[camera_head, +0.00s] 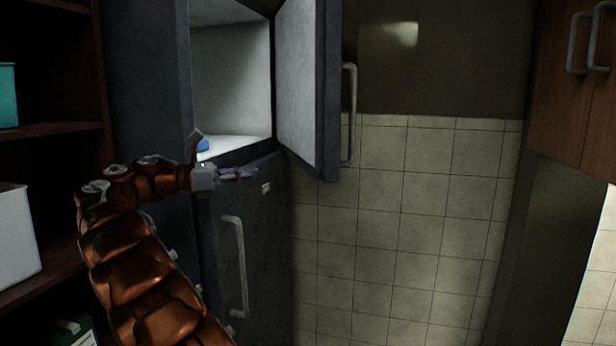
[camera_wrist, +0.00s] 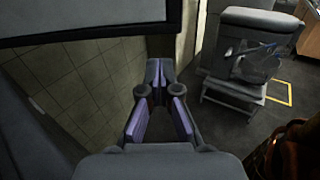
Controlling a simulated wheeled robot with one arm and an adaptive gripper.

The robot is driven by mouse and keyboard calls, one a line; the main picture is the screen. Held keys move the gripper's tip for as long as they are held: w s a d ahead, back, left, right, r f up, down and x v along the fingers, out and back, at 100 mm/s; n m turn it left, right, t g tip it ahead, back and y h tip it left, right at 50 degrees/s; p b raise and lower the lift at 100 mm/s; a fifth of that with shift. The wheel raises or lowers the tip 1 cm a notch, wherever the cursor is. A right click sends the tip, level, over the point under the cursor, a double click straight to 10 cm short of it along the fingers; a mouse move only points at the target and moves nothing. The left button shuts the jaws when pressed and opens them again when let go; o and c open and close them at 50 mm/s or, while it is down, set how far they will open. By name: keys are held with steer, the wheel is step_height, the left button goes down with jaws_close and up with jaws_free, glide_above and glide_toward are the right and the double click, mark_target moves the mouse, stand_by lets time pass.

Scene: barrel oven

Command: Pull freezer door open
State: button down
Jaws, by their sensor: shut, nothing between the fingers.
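The upper freezer door (camera_head: 300,88) stands swung wide open to the right, with its pale inner face showing. Its long vertical handle (camera_head: 350,115) is on the far side, and nothing holds it. The pale freezer compartment (camera_head: 231,85) is open to view. My gripper (camera_head: 256,173) is shut and empty, in front of the top of the lower door, left of and apart from the open door. In the wrist view my gripper (camera_wrist: 157,64) has its purple-padded fingers together at the tips. The open door's lower edge (camera_wrist: 85,37) crosses the top left there.
The closed lower door (camera_head: 262,235) has a vertical handle (camera_head: 234,265). A small blue thing (camera_head: 202,146) shows at the compartment floor. Dark shelves (camera_head: 60,130) stand left, wooden cupboards (camera_head: 570,90) upper right.

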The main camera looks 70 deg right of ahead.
steer(key=b, duration=0.2)
glide_toward(319, 169)
steer(key=shift+g, duration=0.4)
steer(key=x, duration=0.7)
steer(key=shift+d+f, duration=0.2)
steer(key=shift+f, duration=0.05)
